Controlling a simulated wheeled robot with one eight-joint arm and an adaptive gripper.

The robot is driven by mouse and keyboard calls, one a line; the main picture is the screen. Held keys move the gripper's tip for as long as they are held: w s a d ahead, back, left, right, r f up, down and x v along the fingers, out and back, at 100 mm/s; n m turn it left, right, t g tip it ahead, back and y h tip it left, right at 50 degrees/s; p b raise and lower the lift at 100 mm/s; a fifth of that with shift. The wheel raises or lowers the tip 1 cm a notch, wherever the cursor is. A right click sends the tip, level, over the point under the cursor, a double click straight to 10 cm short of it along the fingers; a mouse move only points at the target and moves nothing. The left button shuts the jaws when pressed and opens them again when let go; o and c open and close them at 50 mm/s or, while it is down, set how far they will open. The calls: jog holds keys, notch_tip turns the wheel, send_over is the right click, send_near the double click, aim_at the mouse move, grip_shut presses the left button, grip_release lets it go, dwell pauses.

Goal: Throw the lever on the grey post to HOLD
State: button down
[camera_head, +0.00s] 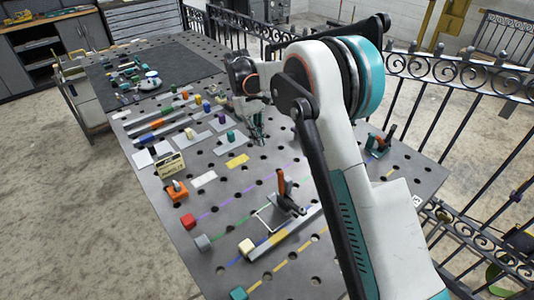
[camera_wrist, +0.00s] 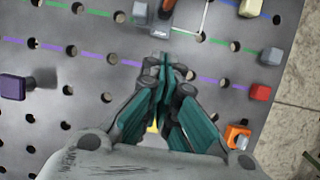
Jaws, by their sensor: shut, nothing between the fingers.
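A lever with an orange-red handle (camera_head: 282,184) stands upright on a dark grey base (camera_head: 290,206) near the middle of the perforated table. In the wrist view its grey base (camera_wrist: 160,33) shows at the top, just beyond my fingertips, with the handle cut off by the frame edge. I cannot read any HOLD mark. My gripper (camera_head: 259,136) hangs over the table behind the lever, apart from it. In the wrist view my gripper (camera_wrist: 165,62) has its teal fingers together, empty.
A red block (camera_head: 187,221), a grey block (camera_head: 202,242), a cream block (camera_head: 246,246) and an orange device (camera_head: 176,190) stand along the near left edge. A metal rail (camera_head: 285,233) lies beside the lever. A purple block (camera_wrist: 12,88) shows at the wrist view's left. Iron railing runs behind.

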aim_at(282, 172)
jog(key=s+d+f+b, duration=0.2)
jog(key=s+d+f, duration=0.2)
jog(key=s+f, duration=0.2)
notch_tip(282, 172, down, 2)
jog(key=shift+f, duration=0.2)
jog(key=shift+s+d, duration=0.15)
dwell(0.3)
jog(key=s+d+t+y, duration=0.1)
jog(key=t, duration=0.1)
jog(key=s+r+t+y, duration=0.1)
jog(key=shift+s+d+r+t+y, duration=0.1)
jog(key=shift+s+d+t+y, duration=0.3)
jog(key=shift+s+d+r, duration=0.15)
jog(key=shift+s+d, duration=0.2)
jog(key=shift+s, duration=0.2)
jog(key=shift+w, duration=0.1)
